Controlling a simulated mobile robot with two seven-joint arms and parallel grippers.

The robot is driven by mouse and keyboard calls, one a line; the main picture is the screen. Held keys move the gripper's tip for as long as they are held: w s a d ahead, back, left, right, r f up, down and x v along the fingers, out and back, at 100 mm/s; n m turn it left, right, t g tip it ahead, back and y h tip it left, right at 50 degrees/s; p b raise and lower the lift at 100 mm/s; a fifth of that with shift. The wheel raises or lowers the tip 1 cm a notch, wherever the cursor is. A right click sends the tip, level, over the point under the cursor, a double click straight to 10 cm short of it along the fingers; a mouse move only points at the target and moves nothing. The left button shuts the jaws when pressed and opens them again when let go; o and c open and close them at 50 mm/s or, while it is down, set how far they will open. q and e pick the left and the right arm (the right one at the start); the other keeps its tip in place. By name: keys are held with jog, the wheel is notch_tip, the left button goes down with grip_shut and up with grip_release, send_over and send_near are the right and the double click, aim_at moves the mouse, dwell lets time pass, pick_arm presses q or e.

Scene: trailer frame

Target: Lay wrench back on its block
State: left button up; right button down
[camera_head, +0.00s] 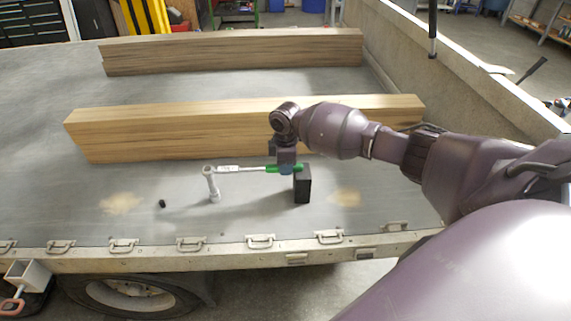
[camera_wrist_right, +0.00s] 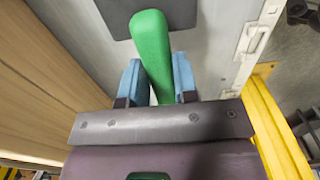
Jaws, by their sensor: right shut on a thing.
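The wrench (camera_head: 243,169) has a silver shaft and a green handle (camera_head: 271,169). It lies about level, its head at the left above an upright silver socket piece (camera_head: 213,185) that reaches down to the trailer bed. My right gripper (camera_head: 286,169) is shut on the green handle; in the right wrist view the blue fingers (camera_wrist_right: 157,82) flank the handle (camera_wrist_right: 150,45). The black block (camera_head: 302,186) stands under the handle's right end, and shows dark beyond the handle in the wrist view (camera_wrist_right: 182,12). I cannot tell whether handle and block touch. My left gripper is out of view.
A long wooden beam (camera_head: 170,135) lies just behind the wrench, and another beam (camera_head: 230,52) lies farther back. A small black piece (camera_head: 162,203) sits on the bed at left. Metal latches (camera_head: 191,243) line the near edge. A side wall (camera_head: 460,70) rises at right.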

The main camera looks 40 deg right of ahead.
jog(key=shift+r, duration=0.1)
jog(key=c, duration=0.8)
grip_release()
pick_arm(q)
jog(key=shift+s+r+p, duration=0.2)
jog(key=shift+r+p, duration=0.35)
jog(key=shift+p, duration=0.25)
pick_arm(e)
notch_tip(320, 180, up, 11)
